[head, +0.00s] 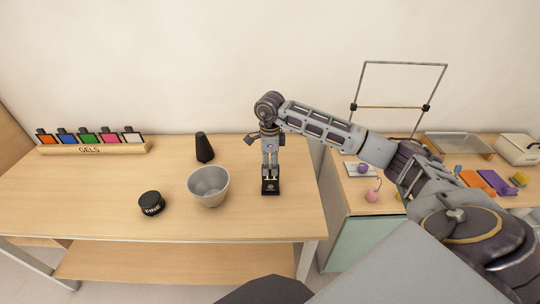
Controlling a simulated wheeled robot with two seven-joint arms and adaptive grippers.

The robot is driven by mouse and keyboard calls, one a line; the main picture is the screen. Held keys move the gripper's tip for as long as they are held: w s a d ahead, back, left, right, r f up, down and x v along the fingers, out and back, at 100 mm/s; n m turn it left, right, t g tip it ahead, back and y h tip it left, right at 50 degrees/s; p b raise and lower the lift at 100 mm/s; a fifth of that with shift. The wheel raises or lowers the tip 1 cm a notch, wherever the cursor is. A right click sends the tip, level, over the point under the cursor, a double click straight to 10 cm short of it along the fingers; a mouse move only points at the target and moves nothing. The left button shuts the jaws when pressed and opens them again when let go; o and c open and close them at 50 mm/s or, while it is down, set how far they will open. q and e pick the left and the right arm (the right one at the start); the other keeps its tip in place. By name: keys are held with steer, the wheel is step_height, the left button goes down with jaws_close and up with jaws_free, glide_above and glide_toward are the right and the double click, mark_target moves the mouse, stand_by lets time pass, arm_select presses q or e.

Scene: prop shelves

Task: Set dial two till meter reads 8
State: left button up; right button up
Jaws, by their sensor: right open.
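A small black device (270,188) with a pale round mark on its front stands near the table's right end. My right gripper (270,170) points straight down over it, open, with its fingertips at the top of the device. The fingers hide part of its top, and I cannot tell whether they touch it. A round black piece with pale lettering, perhaps "FINE" (151,204), sits at the front left of the bowl. No meter reading or dial number is legible. My left gripper is not in view.
A wooden rack labelled GELS (93,149) holds several coloured gels at the back left. A second table at right holds a wire frame (405,63), a tray (458,146) and small items.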

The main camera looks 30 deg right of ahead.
mark_target(270, 175)
step_height(270, 175, down, 5)
steer(key=shift+f, duration=0.8)
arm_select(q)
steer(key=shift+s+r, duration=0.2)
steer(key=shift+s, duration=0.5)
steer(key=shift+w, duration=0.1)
arm_select(e)
steer(key=c, duration=0.5)
jaws_close()
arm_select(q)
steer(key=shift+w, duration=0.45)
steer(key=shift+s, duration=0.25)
